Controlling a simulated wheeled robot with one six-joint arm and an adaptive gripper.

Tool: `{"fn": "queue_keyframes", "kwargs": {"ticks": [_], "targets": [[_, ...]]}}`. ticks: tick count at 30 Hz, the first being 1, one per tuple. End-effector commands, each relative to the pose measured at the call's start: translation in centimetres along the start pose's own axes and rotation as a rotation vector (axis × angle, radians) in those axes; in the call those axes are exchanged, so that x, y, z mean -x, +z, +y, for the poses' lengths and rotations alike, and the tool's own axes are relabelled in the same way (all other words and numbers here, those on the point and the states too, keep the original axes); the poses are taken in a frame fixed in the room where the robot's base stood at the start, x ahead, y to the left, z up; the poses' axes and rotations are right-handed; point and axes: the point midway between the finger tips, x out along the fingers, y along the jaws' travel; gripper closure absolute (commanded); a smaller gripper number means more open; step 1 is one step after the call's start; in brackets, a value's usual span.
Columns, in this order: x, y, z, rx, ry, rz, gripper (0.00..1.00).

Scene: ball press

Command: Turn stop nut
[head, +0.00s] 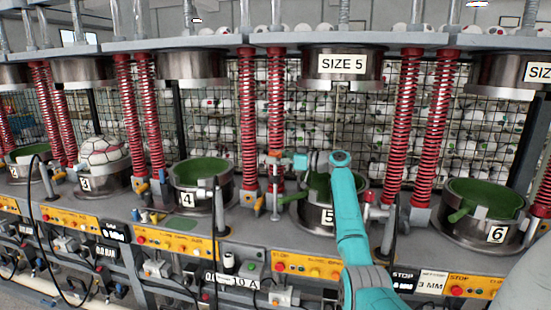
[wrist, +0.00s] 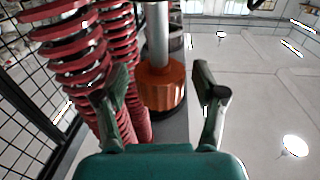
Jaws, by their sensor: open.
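The stop nut (wrist: 163,88) is an orange, ribbed nut around a grey metal rod in the wrist view. A dark part sits at its lower end. My gripper (wrist: 161,74) is open, with one dark green finger on each side of the nut. A gap shows between each finger and the nut, and neither finger clearly touches it. In the head view my gripper (head: 273,160) is at the end of my teal arm, beside the red springs left of station 5. I cannot make out the nut there.
Red coil springs (wrist: 80,60) stand close to the left finger in the wrist view, with wire mesh beyond. Station 5's mould (head: 314,205) is partly behind my arm, below the SIZE 5 upper mould (head: 342,68). Station 4's mould (head: 203,180) stands to the left.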

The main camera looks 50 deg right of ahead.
Motion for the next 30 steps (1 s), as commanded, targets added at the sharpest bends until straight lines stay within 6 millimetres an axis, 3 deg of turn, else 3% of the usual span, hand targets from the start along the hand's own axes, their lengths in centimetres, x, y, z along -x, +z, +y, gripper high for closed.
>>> {"fn": "queue_keyframes", "kwargs": {"ticks": [7, 21, 30], "targets": [[0.0, -1.6, 0.0, 0.003, 0.000, 0.001, 0.30], [0.0, -9.1, 0.0, 0.002, 0.000, 0.000, 0.30], [0.0, -10.0, 0.0, -0.001, 0.000, -0.001, 0.30]]}}
